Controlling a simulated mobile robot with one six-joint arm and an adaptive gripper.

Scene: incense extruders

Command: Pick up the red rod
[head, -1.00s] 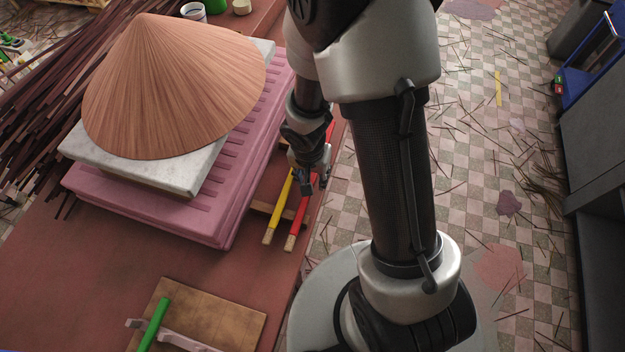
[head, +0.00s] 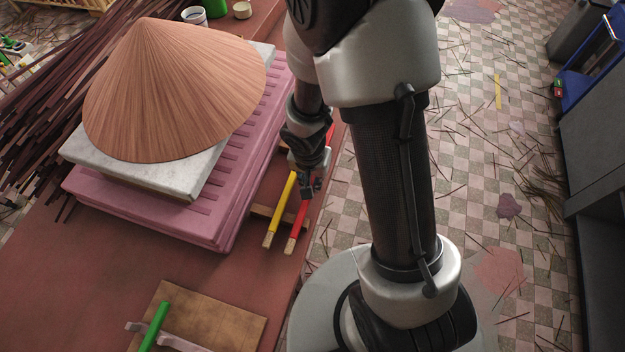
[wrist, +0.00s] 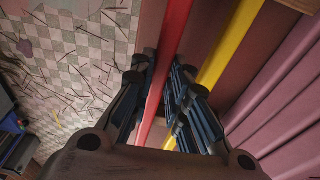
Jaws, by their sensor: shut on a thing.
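The red rod (head: 297,228) lies along the right edge of the table, its pale near end towards the camera. My gripper (head: 311,186) is low over its middle part and covers some of it. In the wrist view the red rod (wrist: 177,28) runs between the two fingers of my gripper (wrist: 164,68), which are shut on it. The rod still appears at the height of the wooden rest. The yellow rod (head: 279,208) lies parallel just to the left; in the wrist view it (wrist: 228,48) is close outside the right finger.
A wooden rest (head: 262,211) is under the rods. A pink ridged slab stack (head: 222,215) with a pale slab and a conical hat (head: 175,95) stands close left. A green rod (head: 155,325) lies at the front. Right of the table edge is tiled floor (head: 480,150).

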